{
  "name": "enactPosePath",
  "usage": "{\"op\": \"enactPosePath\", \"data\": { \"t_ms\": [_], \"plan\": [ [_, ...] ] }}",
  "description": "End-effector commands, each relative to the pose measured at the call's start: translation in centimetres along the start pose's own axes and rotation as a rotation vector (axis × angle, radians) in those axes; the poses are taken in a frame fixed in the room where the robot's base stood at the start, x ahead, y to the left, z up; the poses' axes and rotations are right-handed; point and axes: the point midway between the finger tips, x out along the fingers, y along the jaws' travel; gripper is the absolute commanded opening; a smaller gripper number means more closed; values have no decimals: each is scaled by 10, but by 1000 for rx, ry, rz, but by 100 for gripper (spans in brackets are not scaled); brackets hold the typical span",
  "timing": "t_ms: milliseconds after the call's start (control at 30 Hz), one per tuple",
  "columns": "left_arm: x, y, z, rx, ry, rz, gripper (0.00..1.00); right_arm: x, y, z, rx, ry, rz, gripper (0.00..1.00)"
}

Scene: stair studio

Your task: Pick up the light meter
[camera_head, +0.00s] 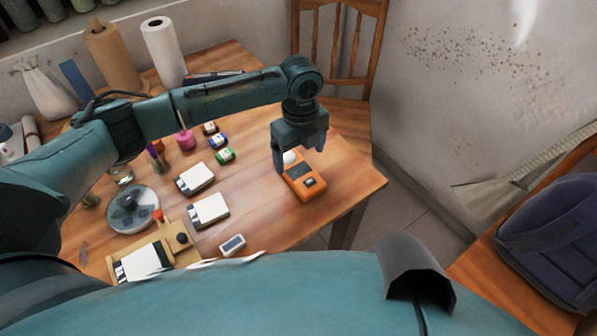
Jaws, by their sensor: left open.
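The light meter (304,186) is an orange handheld device with a dark screen and a white dome (290,157) at its far end. It lies on the wooden table (345,182) near the right corner. My left gripper (299,158) points down over the dome end, with its fingers apart and nothing seen held between them. The gripper hides part of the far end, and I cannot tell whether the fingers touch the meter. My right gripper does not show.
White-topped pads (209,210) and small coloured boxes (225,155) lie left of the meter. A small grey-white device (232,245) lies near the front edge. A wooden chair (345,45) stands behind the table. A dark blue backpack (555,240) rests at the right.

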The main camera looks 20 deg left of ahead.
Motion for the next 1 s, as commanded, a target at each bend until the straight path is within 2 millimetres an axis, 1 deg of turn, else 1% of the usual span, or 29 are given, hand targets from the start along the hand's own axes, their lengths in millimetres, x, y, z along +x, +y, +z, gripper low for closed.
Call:
{"op": "enactPosePath", "data": {
  "t_ms": [333, 467, 667, 1000],
  "plan": [
    [46, 5, 0, 1, 1, 3, 85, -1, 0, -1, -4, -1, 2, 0],
    [52, 4, 0, 1, 0, 0, 85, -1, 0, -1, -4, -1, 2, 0],
    [52, 4, 0, 1, 0, 0, 85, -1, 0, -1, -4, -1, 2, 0],
    [51, 4, 0, 1, 0, 0, 57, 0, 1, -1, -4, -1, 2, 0]
  ]
}}
